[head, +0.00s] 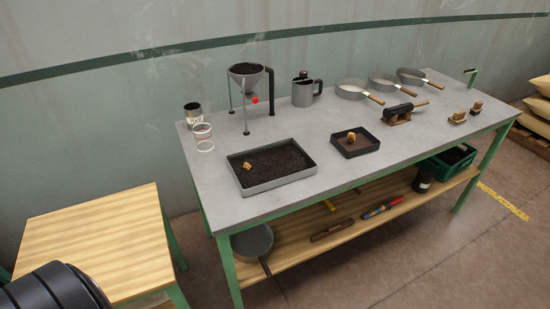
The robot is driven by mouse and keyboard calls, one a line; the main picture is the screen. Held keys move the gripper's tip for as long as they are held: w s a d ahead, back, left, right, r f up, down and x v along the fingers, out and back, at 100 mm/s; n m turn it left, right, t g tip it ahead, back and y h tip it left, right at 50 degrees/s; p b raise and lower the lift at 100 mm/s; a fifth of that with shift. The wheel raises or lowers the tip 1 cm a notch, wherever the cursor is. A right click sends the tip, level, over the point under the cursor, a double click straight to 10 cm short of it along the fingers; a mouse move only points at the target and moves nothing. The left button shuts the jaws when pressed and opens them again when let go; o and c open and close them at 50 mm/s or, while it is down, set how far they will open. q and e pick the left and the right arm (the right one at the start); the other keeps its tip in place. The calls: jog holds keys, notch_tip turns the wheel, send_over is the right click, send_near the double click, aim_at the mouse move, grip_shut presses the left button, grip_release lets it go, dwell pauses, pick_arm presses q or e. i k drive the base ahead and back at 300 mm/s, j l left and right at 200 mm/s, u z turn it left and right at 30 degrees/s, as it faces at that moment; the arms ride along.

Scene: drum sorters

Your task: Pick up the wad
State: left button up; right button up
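A small crumpled yellow-brown lump (247,166) lies on the dark grounds in the large grey tray (272,184) at the front of the table. A second tan-brown lump (351,136) sits in the small dark tray (339,148) to its right. Two more brown pieces, one at the right (476,108) and one nearer (458,118), rest on the table's right part. I cannot tell for sure which of these is the wad. Neither of my grippers shows in the head view.
The grey table (215,178) also holds a hopper on a stand (246,82), a metal jug (303,93), several pans along the back, a dark-bodied tool (397,115) and a clear cup (203,137). A bare wooden table (95,240) stands left. Open floor lies in front.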

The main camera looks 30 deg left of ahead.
aim_at(246, 167)
jog(key=i+u, duration=0.1)
jog(key=u, duration=0.4)
jog(key=i+l+u, duration=0.1)
jog(key=u, duration=0.35)
jog(key=l+u, duration=0.15)
jog(key=u, duration=0.35)
jog(key=i+l+u, duration=0.35)
jog(key=l, duration=0.55)
jog(key=i+l+u, duration=0.1)
jog(key=l+u, duration=0.25)
jog(key=l, duration=0.6)
jog(key=l+u, duration=0.35)
jog(key=l, duration=0.6)
